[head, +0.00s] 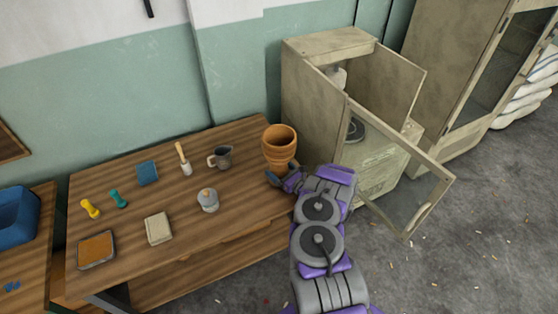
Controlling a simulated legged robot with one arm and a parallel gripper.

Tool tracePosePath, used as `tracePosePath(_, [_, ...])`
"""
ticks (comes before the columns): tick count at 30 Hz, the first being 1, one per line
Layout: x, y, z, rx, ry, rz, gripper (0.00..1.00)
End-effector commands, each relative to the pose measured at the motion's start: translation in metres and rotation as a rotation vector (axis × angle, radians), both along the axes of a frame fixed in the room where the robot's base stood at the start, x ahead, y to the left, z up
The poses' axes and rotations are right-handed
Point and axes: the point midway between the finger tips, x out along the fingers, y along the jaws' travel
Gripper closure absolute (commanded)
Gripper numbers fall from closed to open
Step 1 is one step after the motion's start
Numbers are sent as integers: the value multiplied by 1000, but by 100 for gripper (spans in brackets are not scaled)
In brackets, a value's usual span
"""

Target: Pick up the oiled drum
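The drum (280,143) is an orange-brown goblet shape with an open top. It stands upright near the back right corner of the wooden table (185,255). My gripper (282,176) is at the drum's lower part, on the near side. Its fingers look spread, but the drum's foot is partly hidden behind them. I cannot tell whether they touch or hold the drum.
Left of the drum are a metal jug (221,157), a brush (184,160), a lidded pot (208,200) and a cloth block (158,228). A cabinet (310,95) with open doors stands close on the right; its glass door (405,195) juts out beside my arm.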

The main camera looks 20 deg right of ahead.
Motion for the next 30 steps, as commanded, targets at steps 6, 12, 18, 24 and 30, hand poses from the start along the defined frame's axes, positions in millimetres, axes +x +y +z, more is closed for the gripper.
tracePosePath(6, [-1, -1, -2, 0, 5, -3, 61])
tracePosePath(12, [-1, -1, -3, 0, 5, -2, 70])
tracePosePath(18, [-1, 0, -1, 0, 6, -2, 70])
tracePosePath(24, [-1, -1, 13, 1, 4, -3, 70])
tracePosePath(30, [-1, 0, 37, 0, 2, -3, 70])
